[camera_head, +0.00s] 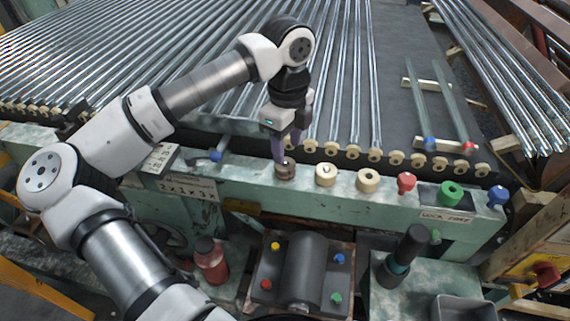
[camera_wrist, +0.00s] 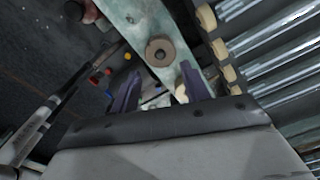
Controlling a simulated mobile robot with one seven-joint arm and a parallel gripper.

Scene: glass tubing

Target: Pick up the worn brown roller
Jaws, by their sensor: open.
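The worn brown roller (camera_head: 287,174) stands on the pale green rail, at the left end of a row of spools and coloured parts. In the wrist view the roller (camera_wrist: 169,45) shows as a brown ring with a dark central hole, beyond the fingertips. My gripper (camera_head: 289,152) is open and empty, pointing down just above the roller. In the head view its purple fingers overlap the roller's upper edge. In the wrist view the fingers of my gripper (camera_wrist: 160,85) stand apart, with the roller ahead of the gap between them.
Two cream rollers (camera_head: 326,175) (camera_head: 368,180) stand to the right on the rail (camera_head: 240,177). Beyond them are a red knob (camera_head: 405,183), a green ring (camera_head: 451,193) and a blue knob (camera_head: 497,196). Glass tubes (camera_head: 345,80) lie behind, over a row of small cream rollers.

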